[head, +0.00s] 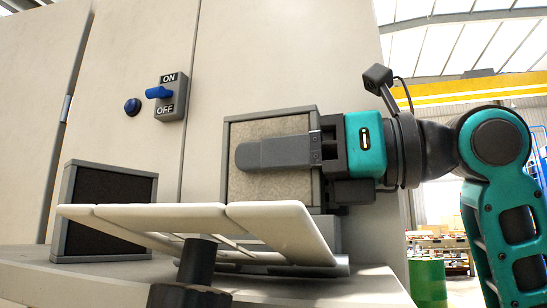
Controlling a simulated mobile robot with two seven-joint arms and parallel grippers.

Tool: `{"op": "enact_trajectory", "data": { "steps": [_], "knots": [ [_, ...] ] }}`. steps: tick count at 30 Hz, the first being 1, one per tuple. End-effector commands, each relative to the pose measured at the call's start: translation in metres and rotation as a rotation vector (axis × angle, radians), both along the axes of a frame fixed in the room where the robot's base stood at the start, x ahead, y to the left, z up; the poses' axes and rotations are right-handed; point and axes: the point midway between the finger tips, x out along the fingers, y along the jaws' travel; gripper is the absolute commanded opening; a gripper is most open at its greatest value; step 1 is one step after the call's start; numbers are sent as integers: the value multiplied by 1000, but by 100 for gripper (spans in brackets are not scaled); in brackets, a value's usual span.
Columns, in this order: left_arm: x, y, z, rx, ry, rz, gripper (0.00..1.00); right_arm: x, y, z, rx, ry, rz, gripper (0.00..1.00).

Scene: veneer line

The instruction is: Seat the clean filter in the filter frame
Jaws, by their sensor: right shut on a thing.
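The clean filter (268,188), a pale beige pad in a thin grey border, stands upright in the right-centre of the head view. My right gripper (245,157) comes in from the right and is shut on it. One grey finger lies flat across its front face; the other finger is hidden. I cannot clearly make out the filter frame. My left gripper is not in view.
A dark filter (108,198) in a grey border stands on the grey ledge (330,290) at left. A green drum (427,283) stands beyond, right.

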Motion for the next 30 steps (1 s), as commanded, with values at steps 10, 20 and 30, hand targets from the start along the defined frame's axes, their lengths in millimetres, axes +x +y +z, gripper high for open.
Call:
{"op": "enact_trajectory", "data": {
  "steps": [10, 20, 30],
  "knots": [
    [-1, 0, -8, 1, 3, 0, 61, 0, 0, -10, 1, 0, 0, 12],
    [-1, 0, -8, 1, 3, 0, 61, 0, 0, -11, -1, 0, 1, 66],
    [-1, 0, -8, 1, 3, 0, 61, 0, -1, -11, -3, 1, 0, 72]
  ]
}}
